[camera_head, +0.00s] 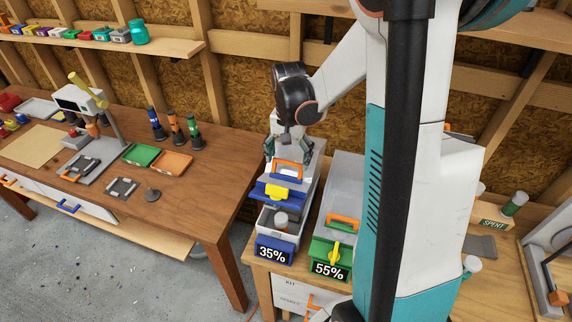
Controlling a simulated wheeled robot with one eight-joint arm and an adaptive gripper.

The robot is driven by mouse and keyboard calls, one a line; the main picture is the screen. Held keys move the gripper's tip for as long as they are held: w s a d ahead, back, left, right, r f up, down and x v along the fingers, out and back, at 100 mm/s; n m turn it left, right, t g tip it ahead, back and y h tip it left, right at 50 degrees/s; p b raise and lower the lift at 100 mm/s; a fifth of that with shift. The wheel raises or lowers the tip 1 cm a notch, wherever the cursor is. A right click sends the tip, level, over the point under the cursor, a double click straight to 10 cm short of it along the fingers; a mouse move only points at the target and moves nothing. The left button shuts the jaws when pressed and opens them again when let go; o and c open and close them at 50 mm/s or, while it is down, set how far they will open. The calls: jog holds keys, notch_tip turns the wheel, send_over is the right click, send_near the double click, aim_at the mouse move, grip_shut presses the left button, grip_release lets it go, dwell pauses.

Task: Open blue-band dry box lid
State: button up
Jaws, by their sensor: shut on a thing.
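The blue-band dry box (284,243) stands on the wooden bench in the middle, with a "35%" sign on its front. Its lid (282,180) is raised at the front, with a blue band, a yellow latch (277,191) and an orange handle (289,167). The box front is open below the lid, and a pale round item (281,219) shows inside. My gripper (287,151) is at the lid's upper part by the orange handle, shut on the lid. The exact finger contact is too small to make out.
A green-band dry box (341,195) with a "55%" sign stands close on the right, its lid down. My arm hides much of the bench on the right. A brown worktable (190,205) with trays and bottles stands at left, across a narrow gap.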

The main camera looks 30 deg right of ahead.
jog(key=w+d+r, duration=0.6)
jog(key=w+d, duration=0.2)
jog(key=d, duration=0.3)
jog(key=shift+w+p, duration=0.3)
jog(key=o, duration=1.4)
jog(key=shift+o, duration=0.6)
jog(key=shift+d, duration=0.1)
